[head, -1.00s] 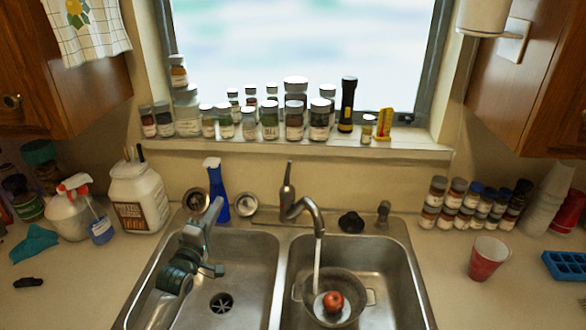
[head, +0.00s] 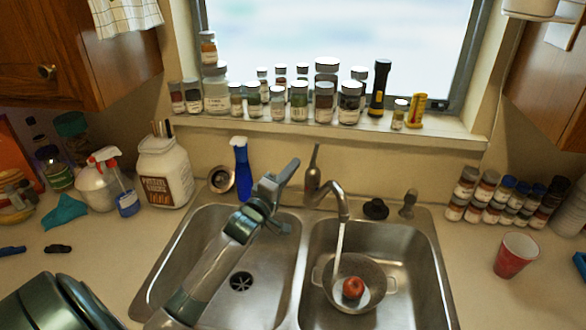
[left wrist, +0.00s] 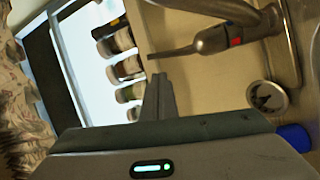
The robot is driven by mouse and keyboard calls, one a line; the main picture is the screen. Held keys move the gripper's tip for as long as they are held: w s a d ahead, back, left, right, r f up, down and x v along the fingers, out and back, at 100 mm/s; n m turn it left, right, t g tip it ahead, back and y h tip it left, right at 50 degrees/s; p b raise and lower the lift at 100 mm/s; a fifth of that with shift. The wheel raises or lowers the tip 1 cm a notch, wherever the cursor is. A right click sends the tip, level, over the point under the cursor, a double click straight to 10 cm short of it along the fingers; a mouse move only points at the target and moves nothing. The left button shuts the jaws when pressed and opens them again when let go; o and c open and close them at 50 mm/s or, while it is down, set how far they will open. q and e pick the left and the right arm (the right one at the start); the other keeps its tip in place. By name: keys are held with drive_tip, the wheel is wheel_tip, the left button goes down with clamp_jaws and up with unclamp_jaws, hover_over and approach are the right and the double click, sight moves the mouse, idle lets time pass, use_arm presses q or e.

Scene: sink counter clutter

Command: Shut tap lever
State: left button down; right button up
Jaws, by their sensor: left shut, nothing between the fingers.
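The tap (head: 328,197) stands behind the divider of the double sink, and water runs from its spout into the right basin. Its lever (head: 314,165) stands upright on the tap body. In the left wrist view the lever (left wrist: 215,40) shows a thin end and a red mark. My left gripper (head: 292,168) is shut and empty, just left of the lever at about its height. In the left wrist view its closed fingertips (left wrist: 158,82) sit near the lever's thin end, with a small gap in the picture. My right gripper is not in view.
A colander (head: 379,284) with a red apple (head: 353,287) sits under the stream. Several jars and a flashlight (head: 380,88) line the window sill. A red cup (head: 515,255) stands on the right counter.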

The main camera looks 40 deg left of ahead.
sight(315, 153)
use_arm(q)
drive_tip(key=w+r+b, duration=0.1)
drive_tip(key=w+b, duration=0.2)
drive_tip(key=w, duration=0.5)
drive_tip(key=shift+w+a, duration=0.15)
drive_tip(key=shift+a, duration=0.25)
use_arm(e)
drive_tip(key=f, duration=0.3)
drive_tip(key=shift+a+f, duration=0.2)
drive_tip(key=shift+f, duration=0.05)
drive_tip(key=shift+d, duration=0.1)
